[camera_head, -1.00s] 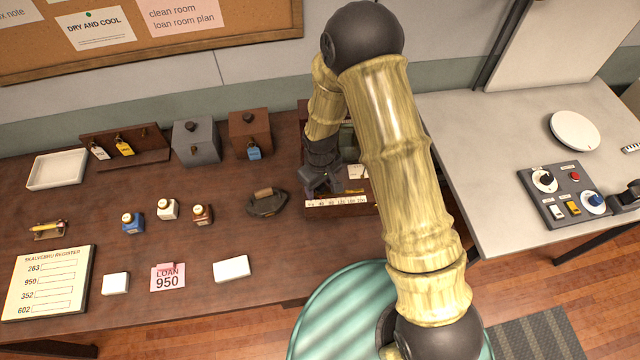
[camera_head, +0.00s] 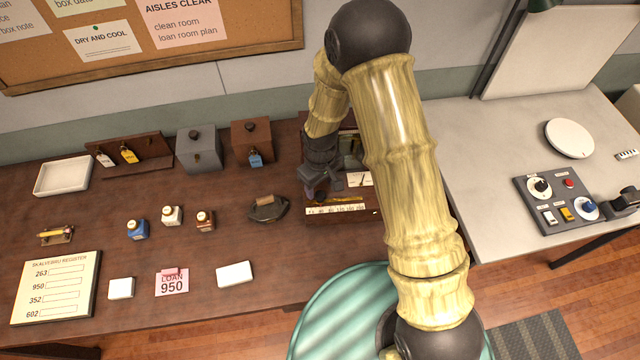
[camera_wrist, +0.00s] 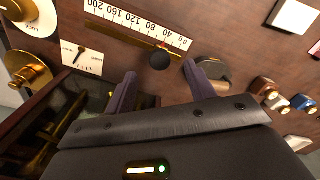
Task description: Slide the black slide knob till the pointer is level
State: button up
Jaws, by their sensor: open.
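The black slide knob (camera_wrist: 160,60) is a round ball on a brass rail (camera_wrist: 124,34) in the wrist view. It sits near the low-number end of the white number scale (camera_wrist: 135,22). My gripper (camera_wrist: 160,73) is open, with one finger on each side of the knob's near side; I cannot tell whether they touch it. The white pointer card (camera_wrist: 93,60) carries a thin black pointer (camera_wrist: 82,52), which looks slanted in this view. In the head view my gripper (camera_head: 322,188) is over the left end of the scale (camera_head: 335,210), and the knob is hard to make out.
A dark iron (camera_head: 268,208) stands just left of the scale device. Small bottles (camera_head: 172,215) and a white block (camera_head: 234,274) are farther left. A brass pan (camera_wrist: 28,75) shows at the wrist view's left. A control panel (camera_head: 540,186) is on the right table.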

jog(key=shift+r+p, duration=0.5)
jog(key=shift+r, duration=0.5)
jog(key=shift+d, duration=0.1)
jog(key=s+d+r+m+t+b, duration=0.1)
jog(key=s+d+r+m+b, duration=0.3)
jog(key=d, duration=0.5)
jog(key=s+d+r+m+t+b, duration=0.1)
jog(key=s+d+r+m+b, duration=0.4)
jog(key=d, duration=0.4)
jog(key=shift+s+d+r+t+b, duration=0.25)
jog(key=shift+s+b, duration=0.2)
jog(key=shift+b, duration=0.4)
jog(key=shift+c, duration=0.2)
dwell(0.8)
